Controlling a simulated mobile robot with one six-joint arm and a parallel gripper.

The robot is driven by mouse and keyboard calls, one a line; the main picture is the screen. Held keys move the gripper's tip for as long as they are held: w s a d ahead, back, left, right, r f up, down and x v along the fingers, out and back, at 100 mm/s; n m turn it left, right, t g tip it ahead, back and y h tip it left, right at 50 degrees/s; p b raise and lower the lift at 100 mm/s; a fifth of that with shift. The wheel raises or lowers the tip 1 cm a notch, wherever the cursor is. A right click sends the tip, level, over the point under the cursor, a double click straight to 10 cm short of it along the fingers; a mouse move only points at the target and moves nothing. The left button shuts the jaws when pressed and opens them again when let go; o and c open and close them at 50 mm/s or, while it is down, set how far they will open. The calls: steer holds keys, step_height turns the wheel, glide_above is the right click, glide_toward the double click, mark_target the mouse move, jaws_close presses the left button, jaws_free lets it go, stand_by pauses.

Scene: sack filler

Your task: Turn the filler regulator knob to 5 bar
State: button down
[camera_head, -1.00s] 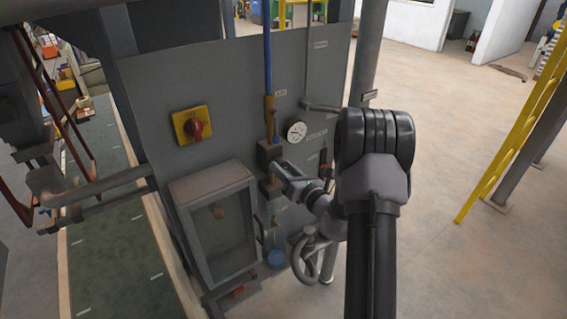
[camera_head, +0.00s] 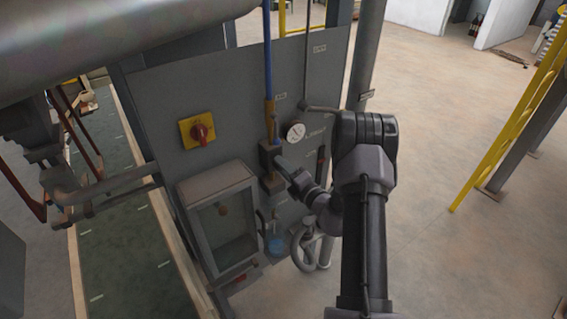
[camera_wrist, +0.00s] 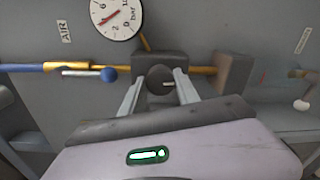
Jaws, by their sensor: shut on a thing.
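The regulator is a dark block on the grey panel, seen in the wrist view (camera_wrist: 163,62) and in the head view (camera_head: 269,153). Its round dark knob (camera_wrist: 160,80) has a small pale mark and sits between the two fingers. My gripper (camera_wrist: 160,88) is shut on the knob from both sides; it also shows in the head view (camera_head: 283,166), where it hides the knob. The white gauge (camera_wrist: 117,17) is cut off at the top of the wrist view and marked in bar. Its red needle points to the lower left; I cannot read an exact value. The gauge also shows in the head view (camera_head: 295,131).
A blue air hose (camera_head: 267,70) runs down to the regulator. A yellow plate with a red switch (camera_head: 197,130) and a glass-fronted box (camera_head: 222,218) are left of it. A large grey pipe (camera_head: 110,30) crosses the upper left.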

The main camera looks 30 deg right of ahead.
steer(key=m+p, duration=0.2)
steer(key=m, duration=0.2)
steer(key=shift+m, duration=0.3)
stand_by(0.4)
steer(key=c, duration=0.9)
jaws_free()
steer(key=s+b, duration=0.1)
steer(key=s, duration=1.6)
steer(key=shift+s+d+r, duration=0.2)
steer(key=shift+d+r, duration=0.05)
steer(key=shift+d, duration=0.15)
